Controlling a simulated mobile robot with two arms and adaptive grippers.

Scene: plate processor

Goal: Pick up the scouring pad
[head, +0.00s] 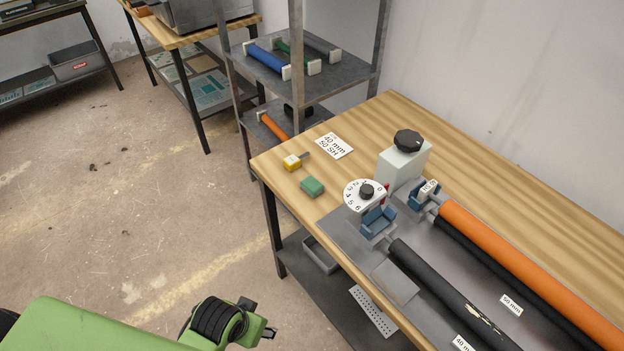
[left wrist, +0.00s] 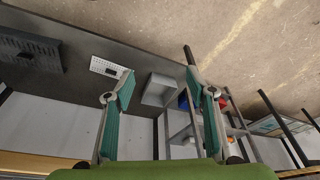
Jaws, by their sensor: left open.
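The scouring pad, a small green block (head: 312,187), lies on the near-left part of the wooden workbench (head: 345,140) in the head view. My left gripper (head: 259,320) is at the bottom of the head view, over the floor in front of the bench and well apart from the pad. In the left wrist view the left gripper's two teal-lined fingers (left wrist: 158,82) are spread with nothing between them. The pad does not show in the left wrist view. My right gripper is not in view.
Black and orange rollers (head: 520,260) lie at right. A grey shelf rack (head: 325,90) stands behind. A grey bin (left wrist: 158,90) sits on the bench's lower shelf.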

